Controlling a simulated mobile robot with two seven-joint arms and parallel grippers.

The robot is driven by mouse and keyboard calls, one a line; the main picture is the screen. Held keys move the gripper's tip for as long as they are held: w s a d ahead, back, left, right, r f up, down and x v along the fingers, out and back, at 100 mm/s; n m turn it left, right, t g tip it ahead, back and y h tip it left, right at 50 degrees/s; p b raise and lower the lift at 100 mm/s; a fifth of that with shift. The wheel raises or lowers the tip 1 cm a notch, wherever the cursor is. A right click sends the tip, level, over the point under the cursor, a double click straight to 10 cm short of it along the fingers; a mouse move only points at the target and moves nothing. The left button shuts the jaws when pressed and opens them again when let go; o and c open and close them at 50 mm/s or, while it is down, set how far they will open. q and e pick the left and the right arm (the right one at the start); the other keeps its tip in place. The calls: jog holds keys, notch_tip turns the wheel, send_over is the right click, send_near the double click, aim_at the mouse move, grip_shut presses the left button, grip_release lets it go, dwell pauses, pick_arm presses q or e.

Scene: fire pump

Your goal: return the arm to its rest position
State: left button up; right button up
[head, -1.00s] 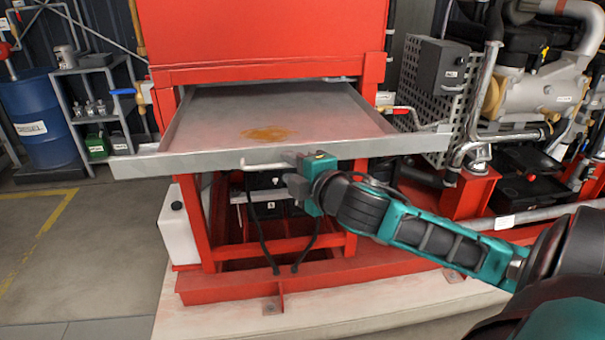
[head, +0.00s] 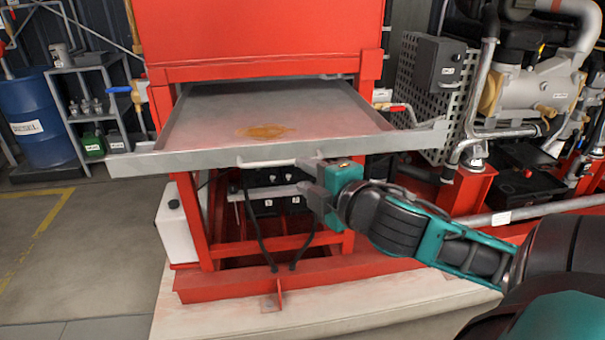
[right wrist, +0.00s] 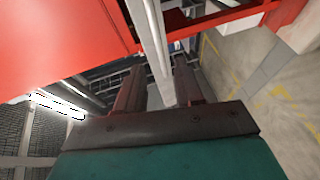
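My right gripper (head: 308,180) is just in front of the front lip of the grey metal tray (head: 200,158), at the right end of its pale handle (head: 266,163). The tray sticks out of the red frame and has a brown stain on its floor. In the right wrist view my gripper's two dark fingers (right wrist: 158,78) stand apart. A pale bar (right wrist: 150,40) shows in the gap between them; I cannot tell whether they touch it. The gripper holds nothing that I can see. My left gripper is not in view.
The red frame (head: 260,45) rises behind the tray, with black cables (head: 262,235) hanging below. Pump pipes (head: 485,90) and a red base stand at the right. A blue drum (head: 40,125) and a shelf (head: 95,85) stand at the left. The floor at left is clear.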

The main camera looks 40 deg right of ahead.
jog(key=s+a+f+m+g+y, duration=0.1)
jog(key=a+f+m, duration=0.1)
jog(key=f, duration=0.5)
jog(key=s+a+f+m+g, duration=0.1)
jog(key=f+m, duration=0.2)
jog(key=f, duration=0.3)
jog(key=s+a+f+m+g+y, duration=0.1)
jog(key=s+a+f+m, duration=0.1)
jog(key=f, duration=0.5)
jog(key=s+a+f+m+g+y, duration=0.1)
jog(key=s+a+f+m, duration=0.1)
jog(key=a+f, duration=0.3)
jog(key=s+a+f+m+y, duration=0.1)
jog(key=s+a+f+m, duration=0.2)
jog(key=a+f, duration=0.2)
jog(key=shift+s+a+f+m+g+y, duration=0.15)
jog(key=shift+s+a+m+g+y, duration=0.2)
jog(key=shift+a, duration=0.6)
jog(key=shift+w, duration=0.1)
